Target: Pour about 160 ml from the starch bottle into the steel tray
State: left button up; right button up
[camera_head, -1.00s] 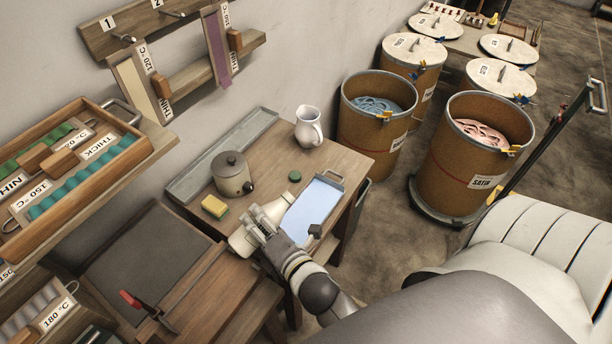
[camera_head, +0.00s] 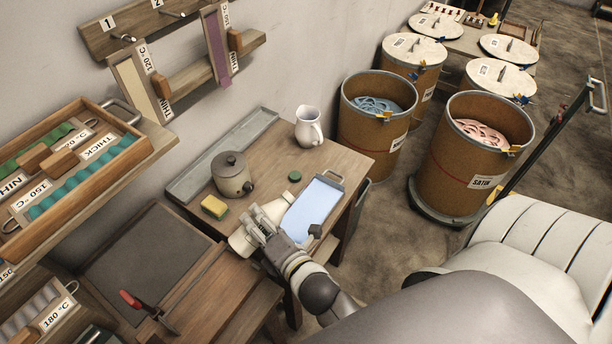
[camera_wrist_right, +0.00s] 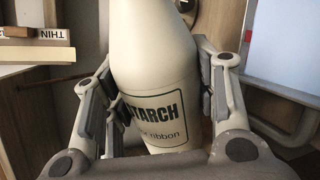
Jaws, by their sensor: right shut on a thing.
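The white starch bottle (camera_head: 271,211) is tilted over, its neck toward the steel tray, at the tray's left side. The right wrist view shows its label and body (camera_wrist_right: 153,90) between the two fingers. My right gripper (camera_head: 258,229) is shut on the bottle; it also shows in the right wrist view (camera_wrist_right: 155,95). The steel tray (camera_head: 336,184) lies on the wooden table and holds a pale blue surface. The bottle's mouth is at the tray's left edge; I cannot tell whether liquid flows. My left gripper is not in view.
A lidded pot (camera_head: 232,175), a yellow-green sponge (camera_head: 214,207), a small green cap (camera_head: 295,176) and a white jug (camera_head: 308,127) stand on the table (camera_head: 270,155) around the tray. Large drums (camera_head: 466,155) stand to the right. A dark board (camera_head: 150,255) lies at the left.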

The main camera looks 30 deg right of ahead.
aim_at(273, 221)
jog(key=shift+d+f+n, duration=0.2)
jog(key=shift+f+n, duration=0.1)
jog(key=shift+n, duration=0.1)
jog(key=shift+w+d+r+n+h+p, duration=0.1)
jog(key=shift+d+r+n+h+p, duration=0.15)
jog(key=shift+r, duration=0.3)
jog(key=shift+d+r+n+h+p, duration=0.15)
jog(key=shift+r+n+p, duration=0.15)
jog(key=shift+r, duration=0.2)
jog(key=shift+d+r+n, duration=0.15)
jog(key=shift+r+n, duration=0.1)
jog(key=shift+n, duration=0.1)
jog(key=shift+d+n+t+h+b, duration=0.35)
jog(key=shift+d+n+h, duration=0.15)
jog(key=shift+n, duration=0.2)
jog(key=shift+d+r+n+b, duration=0.1)
jog(key=shift+d+n+b, duration=0.1)
jog(key=shift+n+b, duration=0.5)
jog(key=n+b, duration=0.2)
jog(key=n+t+b, duration=0.1)
jog(key=b, duration=0.1)
jog(key=shift+a+r+n+h, duration=0.1)
jog(key=shift+a+n+h, duration=0.1)
jog(key=shift+n+h, duration=0.2)
jog(key=shift+r+n+t+h+b, duration=0.1)
jog(key=shift+n+t+h+b, duration=0.3)
jog(key=shift+n+b, duration=0.8)
